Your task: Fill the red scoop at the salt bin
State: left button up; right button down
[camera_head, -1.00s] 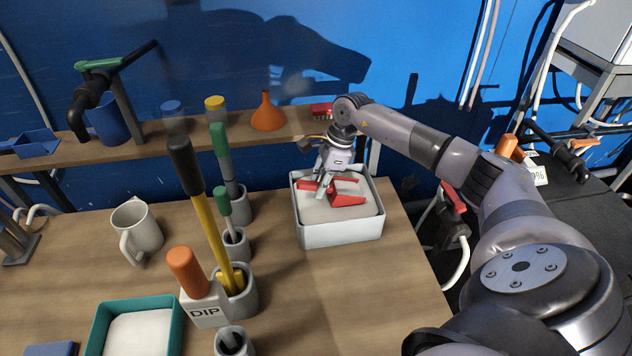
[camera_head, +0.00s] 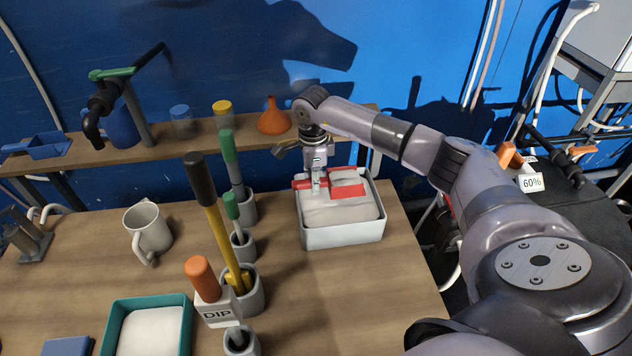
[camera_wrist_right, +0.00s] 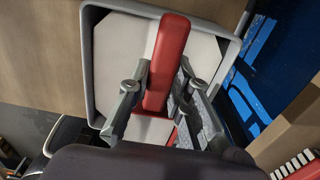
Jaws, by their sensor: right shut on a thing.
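The red scoop (camera_head: 347,189) is over the white salt (camera_head: 340,213) in the pale salt bin (camera_head: 343,237), towards its far side. It looks roughly level. Whether its underside touches the salt, and whether it holds any, I cannot tell. My right gripper (camera_head: 318,183) points down and is shut on the scoop's handle. In the right wrist view the red handle (camera_wrist_right: 167,65) passes between the fingers (camera_wrist_right: 156,95), with the bin rim (camera_wrist_right: 88,60) around it. My left gripper is not in view.
A shelf with an orange funnel (camera_head: 273,117) and lidded jars stands behind the bin. Left of the bin are holders with long-handled tools, a DIP sign (camera_head: 217,314), a teal tray (camera_head: 187,312) and a mug (camera_head: 147,230). Bare tabletop (camera_head: 330,290) lies in front.

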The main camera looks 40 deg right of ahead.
jog(key=shift+w+a+r+h+p, duration=0.15)
jog(key=shift+r+p, duration=0.4)
jog(key=shift+r, duration=0.35)
jog(key=shift+a+r+h+p, duration=0.15)
jog(key=shift+r+p, duration=0.4)
jog(key=shift+r, duration=0.35)
